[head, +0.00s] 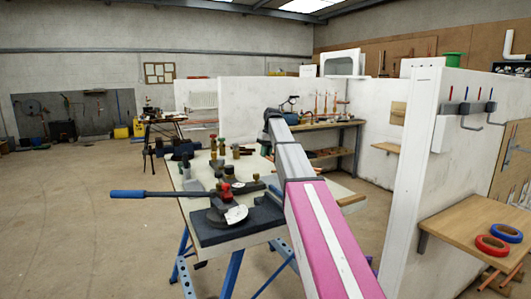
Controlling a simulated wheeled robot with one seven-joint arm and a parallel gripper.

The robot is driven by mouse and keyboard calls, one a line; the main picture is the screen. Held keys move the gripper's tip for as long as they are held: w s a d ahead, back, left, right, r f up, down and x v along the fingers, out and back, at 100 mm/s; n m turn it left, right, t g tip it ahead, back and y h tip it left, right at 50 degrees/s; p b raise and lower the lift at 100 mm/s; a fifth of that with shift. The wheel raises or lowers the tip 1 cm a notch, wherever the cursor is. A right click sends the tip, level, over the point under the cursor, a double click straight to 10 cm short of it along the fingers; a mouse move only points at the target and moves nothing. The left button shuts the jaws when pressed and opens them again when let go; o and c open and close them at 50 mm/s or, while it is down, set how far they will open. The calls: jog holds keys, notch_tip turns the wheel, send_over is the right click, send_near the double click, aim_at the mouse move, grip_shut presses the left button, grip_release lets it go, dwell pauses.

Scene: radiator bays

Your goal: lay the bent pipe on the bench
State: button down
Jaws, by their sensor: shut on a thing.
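The bench (336,187) has a pale top and blue folding legs and stands ahead of me. My pink and grey arm reaches over its right part and hides some of the top. The far end of my arm is a dark joint above the back of the bench. I cannot see my gripper's fingers; they are out of sight behind or below the arm. I cannot make out a bent pipe on the bench or at my arm's end. A pipe bender (228,214) with a long blue-handled lever lies on the bench's near part.
Several small tools and fittings crowd the bench's back left. A white partition (412,150) stands close on the right, with a wooden shelf (475,222) holding red tape (492,246) and blue tape (506,233). Another bench (325,124) stands behind. The floor at left is clear.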

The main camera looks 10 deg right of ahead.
jog(key=shift+f, duration=2.8)
jog(key=shift+f, duration=1.35)
jog(key=c, duration=1.1)
grip_release()
jog(key=shift+o, duration=0.2)
